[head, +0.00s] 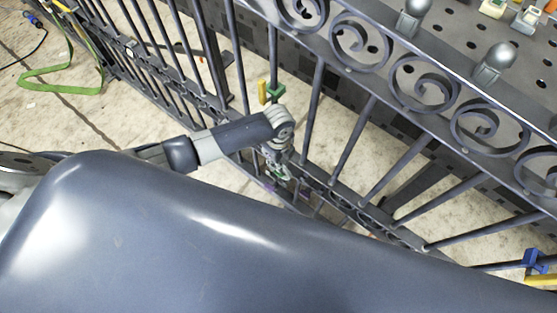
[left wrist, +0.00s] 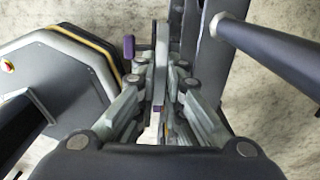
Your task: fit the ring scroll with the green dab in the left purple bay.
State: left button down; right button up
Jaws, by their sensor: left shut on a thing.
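My left gripper (head: 280,172) is low against the bars of the dark iron gate (head: 318,95). In the left wrist view its fingers (left wrist: 163,85) are shut on a thin grey piece (left wrist: 162,50) seen edge-on. I take this for the ring scroll; its ring shape is not clear. A small green spot shows by the fingers in the head view, but I cannot tell if it is the dab. A purple mark (left wrist: 129,46) beside the held piece appears to belong to the left purple bay. I cannot tell if the piece is seated. My right gripper is out of view.
A row of scrolls (head: 360,45) runs along the gate's top. A green clip (head: 275,90) and a blue clip (head: 535,261) sit on bars. A perforated table (head: 460,40) stands behind. A green strap (head: 62,88) lies on the floor at left.

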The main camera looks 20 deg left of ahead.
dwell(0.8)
pick_arm(q)
jog(key=shift+f+b, duration=0.45)
jog(key=shift+f, duration=0.75)
dwell(1.1)
jog(key=shift+f, duration=0.35)
jog(key=c, duration=1.6)
grip_release()
jog(key=shift+c, duration=0.2)
jog(key=shift+r, duration=0.15)
notch_tip(320, 180, up, 8)
jog(key=shift+s+f, duration=0.1)
jog(key=shift+f, duration=0.1)
jog(key=shift+a, duration=0.1)
